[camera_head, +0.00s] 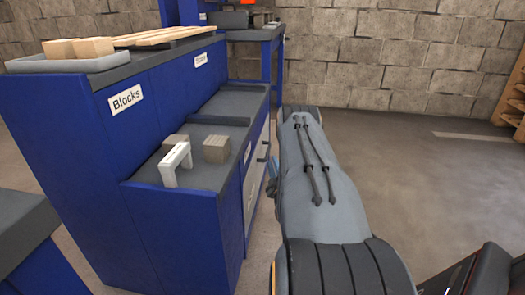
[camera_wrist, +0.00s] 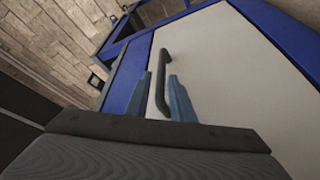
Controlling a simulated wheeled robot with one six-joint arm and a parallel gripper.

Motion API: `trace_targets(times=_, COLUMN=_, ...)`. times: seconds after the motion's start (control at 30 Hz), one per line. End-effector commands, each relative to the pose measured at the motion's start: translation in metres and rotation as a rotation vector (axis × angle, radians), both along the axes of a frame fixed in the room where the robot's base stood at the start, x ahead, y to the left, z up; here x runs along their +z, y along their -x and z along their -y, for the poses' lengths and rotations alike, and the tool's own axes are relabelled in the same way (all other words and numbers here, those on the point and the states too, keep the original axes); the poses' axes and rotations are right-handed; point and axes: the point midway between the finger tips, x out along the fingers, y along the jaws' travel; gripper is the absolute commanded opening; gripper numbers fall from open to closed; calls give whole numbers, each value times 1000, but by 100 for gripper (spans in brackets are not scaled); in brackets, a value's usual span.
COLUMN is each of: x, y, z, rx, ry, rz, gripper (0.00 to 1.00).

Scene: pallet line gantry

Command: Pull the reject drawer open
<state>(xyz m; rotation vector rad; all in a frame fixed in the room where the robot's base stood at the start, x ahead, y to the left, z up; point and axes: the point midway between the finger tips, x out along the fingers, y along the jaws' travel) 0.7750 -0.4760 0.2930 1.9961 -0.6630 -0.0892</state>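The reject drawer shows in the wrist view as a pale front panel (camera_wrist: 235,65) in a blue frame, with a black bar handle (camera_wrist: 162,62). My gripper (camera_wrist: 160,97) is open, with one blue-grey finger on each side of the handle's lower part in that view. I cannot tell whether the fingers touch it. In the head view the pale drawer front (camera_head: 254,180) is seen edge-on at the right side of the blue cabinet. My gripper (camera_head: 272,172) is beside it, mostly hidden by my arm. The drawer looks closed.
The blue cabinet (camera_head: 180,235) carries a white bracket-shaped piece (camera_head: 175,163) and a brown block (camera_head: 216,149) on its lower top. A grey tray (camera_head: 60,63) with wooden blocks is on the upper shelf. Open floor (camera_head: 420,160) lies to the right.

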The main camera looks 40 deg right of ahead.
Motion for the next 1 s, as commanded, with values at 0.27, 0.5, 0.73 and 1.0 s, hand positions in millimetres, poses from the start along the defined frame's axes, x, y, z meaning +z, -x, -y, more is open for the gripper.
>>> trace_targets(times=0.27, x=3, y=-10, z=7, rx=-2, ry=2, rz=2, gripper=22)
trace_targets(times=0.5, x=9, y=-40, z=27, rx=-3, ry=1, rz=2, gripper=22)
trace_targets(times=0.73, x=15, y=-62, z=38, rx=-1, ry=0, rz=0, gripper=22)
trace_targets(times=1.0, x=18, y=-67, z=40, rx=-1, ry=0, rz=0, gripper=22)
